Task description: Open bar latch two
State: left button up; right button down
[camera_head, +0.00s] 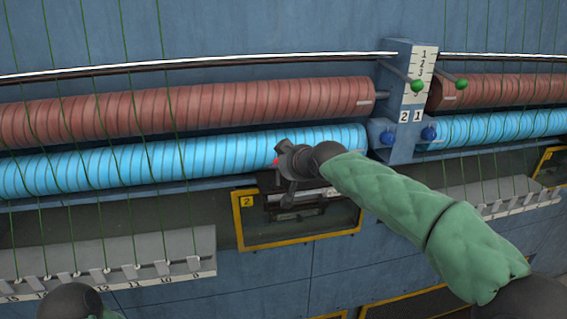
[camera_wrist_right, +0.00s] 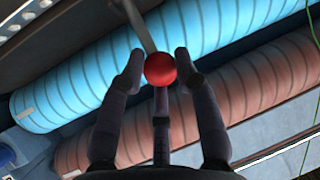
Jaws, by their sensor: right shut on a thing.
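A red ball knob (camera_wrist_right: 160,69) sits between the fingertips of my right gripper (camera_wrist_right: 160,74) in the wrist view. A grey bar (camera_wrist_right: 138,24) runs up and left from behind it. In the head view a bit of the red knob (camera_head: 276,161) shows at the tip of my right gripper (camera_head: 283,158), in front of the blue roll. The gripper is shut on the knob. Below is an opening with a yellow frame (camera_head: 240,227) and a label "2" (camera_head: 247,202). My gripper and wrist hide part of the latch area.
A blue roll (camera_head: 110,166) and a red-brown roll (camera_head: 180,106) run along the machine. A post (camera_head: 398,138) with green knobs (camera_head: 417,86) and blue knobs (camera_head: 428,133) stands to the right. Green strings hang down to a grey numbered rail (camera_head: 120,262).

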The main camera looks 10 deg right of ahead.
pick_arm(q)
jog(key=shift+s+r, duration=0.1)
pick_arm(e)
jog(key=shift+w+d+r, duration=0.15)
jog(key=shift+w+r, duration=0.05)
jog(key=shift+r, duration=0.65)
jog(key=c, duration=1.3)
grip_release()
jog(key=o, duration=0.4)
jog(key=shift+w+f, duration=0.15)
jog(key=shift+w, duration=0.2)
jog(key=shift+w+a+f, duration=0.3)
jog(key=shift+w+f, duration=0.1)
jog(key=shift+w, duration=0.15)
jog(key=shift+s+d+r, duration=0.1)
jog(key=shift+s+r, duration=0.05)
jog(key=shift+s, duration=0.35)
pick_arm(q)
jog(key=shift+w+a+f, duration=0.1)
jog(key=shift+w+f, duration=0.2)
jog(key=shift+f, duration=0.05)
pick_arm(e)
jog(key=v, duration=1.1)
pick_arm(q)
jog(key=shift+r, duration=0.1)
